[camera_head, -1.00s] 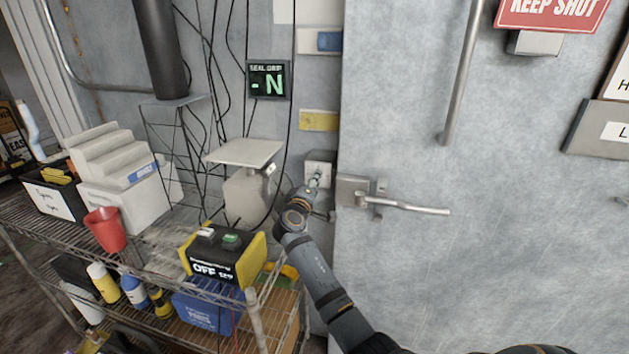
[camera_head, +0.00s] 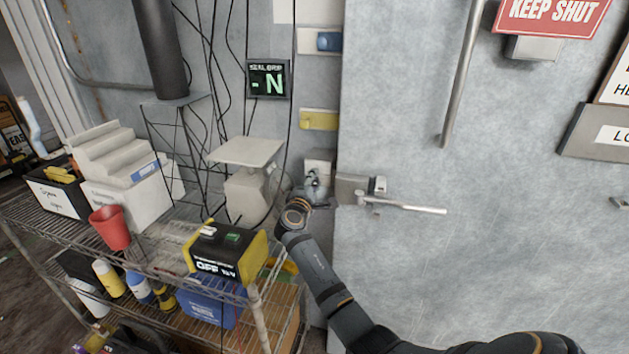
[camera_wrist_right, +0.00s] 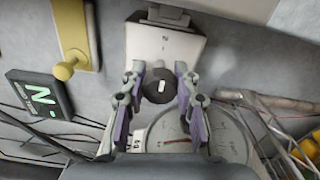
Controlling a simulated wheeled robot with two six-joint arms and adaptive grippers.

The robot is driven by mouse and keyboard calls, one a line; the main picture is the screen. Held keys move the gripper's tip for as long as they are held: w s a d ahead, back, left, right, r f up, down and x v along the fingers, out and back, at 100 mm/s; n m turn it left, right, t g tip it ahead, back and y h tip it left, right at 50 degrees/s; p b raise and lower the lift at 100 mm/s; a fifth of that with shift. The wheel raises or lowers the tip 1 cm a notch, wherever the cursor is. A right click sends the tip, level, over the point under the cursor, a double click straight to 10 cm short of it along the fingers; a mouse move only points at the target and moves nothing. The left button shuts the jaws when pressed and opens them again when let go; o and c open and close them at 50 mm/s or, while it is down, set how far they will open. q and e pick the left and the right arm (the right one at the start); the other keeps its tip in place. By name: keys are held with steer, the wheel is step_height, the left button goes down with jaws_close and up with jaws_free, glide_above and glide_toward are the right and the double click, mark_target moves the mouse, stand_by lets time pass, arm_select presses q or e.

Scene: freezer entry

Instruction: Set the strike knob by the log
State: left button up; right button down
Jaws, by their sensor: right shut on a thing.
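The strike knob (camera_wrist_right: 157,87) is a dark round knob with a white mark, on a pale grey box (camera_head: 320,164) left of the door latch. The box also shows in the right wrist view (camera_wrist_right: 165,45). My right gripper (camera_head: 314,183) is at the box, and in the right wrist view its two fingers (camera_wrist_right: 158,97) are closed on the knob's sides. In the head view the gripper mostly hides the knob. A cut-off plate at the right edge reads "LO" (camera_head: 614,135); I cannot tell if it is the log. My left gripper is out of view.
The door's lever handle (camera_head: 405,206) lies just right of my gripper. A display reading "-N" (camera_head: 268,80) and a yellow knob plate (camera_head: 319,120) are on the wall. A wire shelf with a scale (camera_head: 247,152) and a yellow-black box (camera_head: 222,254) stands left.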

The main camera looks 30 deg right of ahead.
stand_by(0.3)
steer(key=c, duration=1)
jaws_free()
steer(key=v, duration=1.2)
